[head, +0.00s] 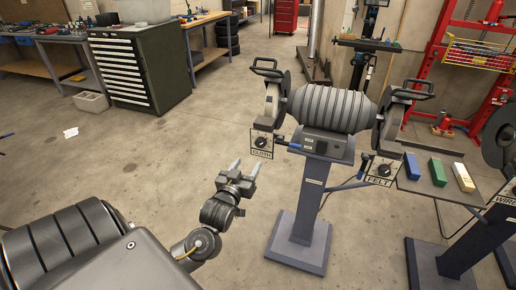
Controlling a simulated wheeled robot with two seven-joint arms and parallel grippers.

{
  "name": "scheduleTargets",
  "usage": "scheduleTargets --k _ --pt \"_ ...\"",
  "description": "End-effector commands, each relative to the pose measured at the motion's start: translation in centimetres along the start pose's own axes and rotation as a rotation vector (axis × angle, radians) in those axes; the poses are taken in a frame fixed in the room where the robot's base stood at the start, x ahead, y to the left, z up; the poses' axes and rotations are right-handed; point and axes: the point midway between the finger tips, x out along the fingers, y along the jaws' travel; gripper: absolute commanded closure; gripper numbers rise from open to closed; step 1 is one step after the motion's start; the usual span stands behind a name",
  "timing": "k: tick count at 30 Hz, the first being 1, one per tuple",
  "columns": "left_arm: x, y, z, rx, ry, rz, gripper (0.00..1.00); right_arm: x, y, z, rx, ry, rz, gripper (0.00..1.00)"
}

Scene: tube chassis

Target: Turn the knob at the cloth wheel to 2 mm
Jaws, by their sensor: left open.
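The buffing machine (332,108) stands on a grey pedestal, with a wheel at each end. The cloth wheel (280,92) is at its left end. Below it is a panel labelled CLOTH with a dark round knob (261,142); its scale marks are too small to read. A second knob (384,170) sits above the FELT label at the right end. My left gripper (245,170) is open and empty, left of the pedestal, lower in the picture than the cloth knob and apart from it. My right gripper is not in view.
Blue, green and yellow-white blocks (438,172) lie on a grey shelf at the right. Another pedestal machine (496,215) stands at the right edge. A dark drawer cabinet (135,68) and workbenches are at the back left. The floor left of the pedestal is mostly clear.

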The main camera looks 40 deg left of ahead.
Motion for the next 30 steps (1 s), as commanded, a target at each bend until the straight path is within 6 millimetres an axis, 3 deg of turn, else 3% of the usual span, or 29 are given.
scheduleTargets --k 8,21,30 --pt "1.8 0.0 -0.2 0.002 0.003 0.000 0.45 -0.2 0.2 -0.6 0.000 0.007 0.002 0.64" --pt "9.3 0.0 -0.1 0.003 0.000 -0.001 0.45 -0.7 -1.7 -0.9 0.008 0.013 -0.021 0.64" --pt "10.8 0.0 0.1 0.001 -0.001 0.001 0.45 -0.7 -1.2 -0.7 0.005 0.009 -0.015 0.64"
